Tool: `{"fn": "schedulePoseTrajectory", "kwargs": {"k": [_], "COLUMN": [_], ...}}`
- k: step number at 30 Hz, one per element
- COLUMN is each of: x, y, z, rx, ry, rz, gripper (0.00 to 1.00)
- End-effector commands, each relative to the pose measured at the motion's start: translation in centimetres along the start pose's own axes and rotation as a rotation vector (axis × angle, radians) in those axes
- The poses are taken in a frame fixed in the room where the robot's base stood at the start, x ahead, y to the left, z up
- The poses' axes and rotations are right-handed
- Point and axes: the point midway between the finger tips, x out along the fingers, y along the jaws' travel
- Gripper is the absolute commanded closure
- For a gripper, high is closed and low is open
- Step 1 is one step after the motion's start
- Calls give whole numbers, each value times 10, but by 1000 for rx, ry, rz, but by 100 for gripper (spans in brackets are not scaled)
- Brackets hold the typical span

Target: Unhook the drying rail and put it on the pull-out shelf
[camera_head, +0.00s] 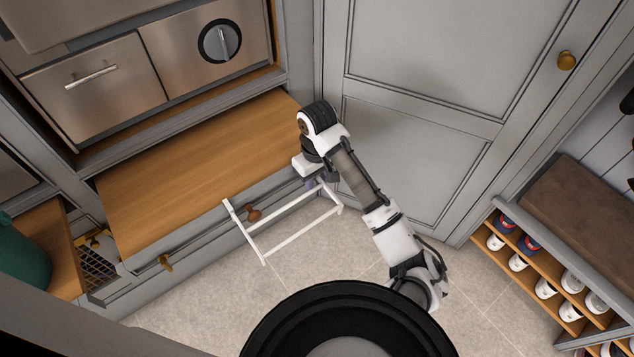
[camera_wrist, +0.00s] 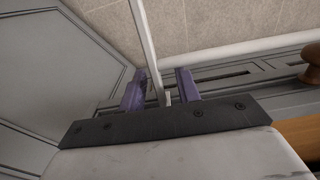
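The drying rail (camera_head: 303,236) is a white ladder-like frame. It juts out in front of the grey drawer front, below the wooden pull-out shelf (camera_head: 195,170), over the floor. My gripper (camera_head: 318,184) is at the rail's right end, near the shelf's right front corner. In the wrist view, a white bar of the rail (camera_wrist: 147,45) runs between the two purple fingers of my gripper (camera_wrist: 160,88). The fingers stand apart, with a visible gap between the bar and the right finger. How the rail is hooked on is hidden by my gripper.
The wooden shelf surface is bare. Steel appliances (camera_head: 150,75) stand behind it. A grey cupboard door (camera_head: 430,65) is close on the right. A shoe bench (camera_head: 585,215) stands further right.

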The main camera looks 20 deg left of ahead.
Motion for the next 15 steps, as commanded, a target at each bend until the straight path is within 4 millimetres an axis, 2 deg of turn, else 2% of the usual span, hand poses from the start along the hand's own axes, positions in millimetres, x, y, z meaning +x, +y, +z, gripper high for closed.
{"fn": "schedulePoseTrajectory", "kwargs": {"k": [4,13,15], "x": [10,12,12], "y": [0,0,0], "z": [0,0,0], "rx": [1,0,0], "ry": [0,0,0], "rz": [-1,1,1], "gripper": [67,67,75]}}
